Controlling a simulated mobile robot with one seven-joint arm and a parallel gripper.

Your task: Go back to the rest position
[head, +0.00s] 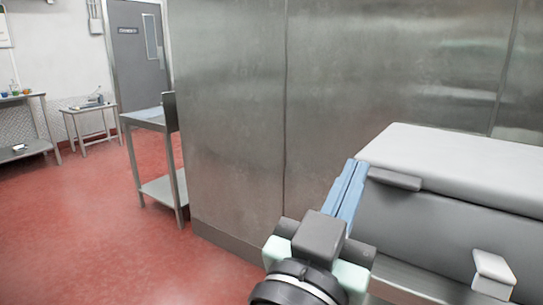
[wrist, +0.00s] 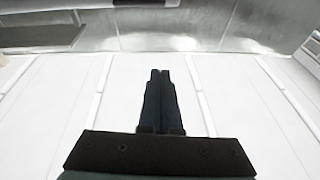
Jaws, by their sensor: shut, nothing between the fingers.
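My gripper (head: 357,168) shows in the lower middle of the head view, its slim blue fingers together and pointing up and away. In the wrist view my gripper (wrist: 159,73) has its dark fingers side by side, closed and empty. The fingertips appear just left of a large grey unit with a pale lid (head: 455,165) in the head view. I cannot tell the exact gap between them. Nothing is held.
A tall steel wall panel (head: 235,110) stands behind the gripper. A steel side table (head: 146,119) is left of it, with a grey door (head: 137,55) beyond. The red floor (head: 90,225) at left is clear. White panelled surfaces (wrist: 235,110) fill much of the wrist view.

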